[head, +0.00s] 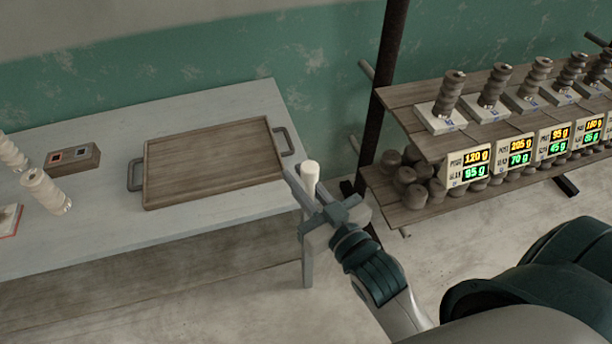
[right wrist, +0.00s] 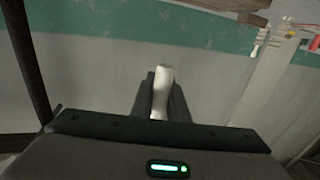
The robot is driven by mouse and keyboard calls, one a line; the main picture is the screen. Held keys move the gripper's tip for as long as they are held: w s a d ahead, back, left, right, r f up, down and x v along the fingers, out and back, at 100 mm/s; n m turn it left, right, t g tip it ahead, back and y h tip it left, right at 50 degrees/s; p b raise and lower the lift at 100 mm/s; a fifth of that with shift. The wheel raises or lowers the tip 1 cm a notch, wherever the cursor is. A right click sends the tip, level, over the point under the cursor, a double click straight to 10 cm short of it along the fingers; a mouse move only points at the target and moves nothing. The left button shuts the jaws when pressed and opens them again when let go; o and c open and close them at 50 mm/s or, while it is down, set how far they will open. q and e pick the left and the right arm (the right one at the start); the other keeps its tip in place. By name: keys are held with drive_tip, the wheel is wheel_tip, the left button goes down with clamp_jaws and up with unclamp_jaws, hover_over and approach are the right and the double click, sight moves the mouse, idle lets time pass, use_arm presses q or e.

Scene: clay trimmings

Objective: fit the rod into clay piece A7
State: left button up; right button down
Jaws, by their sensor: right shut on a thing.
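My right gripper (head: 310,196) is shut on a short pale rod (head: 309,176) with a rounded top. It holds the rod roughly upright, in the air by the table's right end. In the right wrist view the rod (right wrist: 162,88) stands between the two dark fingers. Dark ribbed clay pieces (head: 449,92) stand in a row on white bases on the upper shelf at the right. Pale ribbed pieces (head: 46,192) stand on the table at the far left. I cannot read which piece is A7. My left gripper is not in view.
A wooden tray (head: 210,165) with metal handles lies on the grey table (head: 240,98). A small box (head: 68,160) sits left of it. The shelf (head: 425,112) bears displays (head: 470,166) in front, with round brown lumps (head: 405,176) below. A dark post (head: 388,60) stands at its left end.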

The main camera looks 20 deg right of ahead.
drive_tip(key=w+a+r+n+g+y, duration=0.2)
drive_tip(key=w+a+n+g+y, duration=0.2)
drive_tip(key=a+y, duration=0.3)
drive_tip(key=w+a+r+n+g+y, duration=0.1)
drive_tip(key=w+a+n+g+y, duration=0.3)
drive_tip(key=a, duration=0.5)
drive_tip(key=shift+r+n+g+y, duration=0.35)
drive_tip(key=shift+n+g+y, duration=0.45)
drive_tip(key=shift+n+y, duration=0.7)
drive_tip(key=shift+w, duration=0.1)
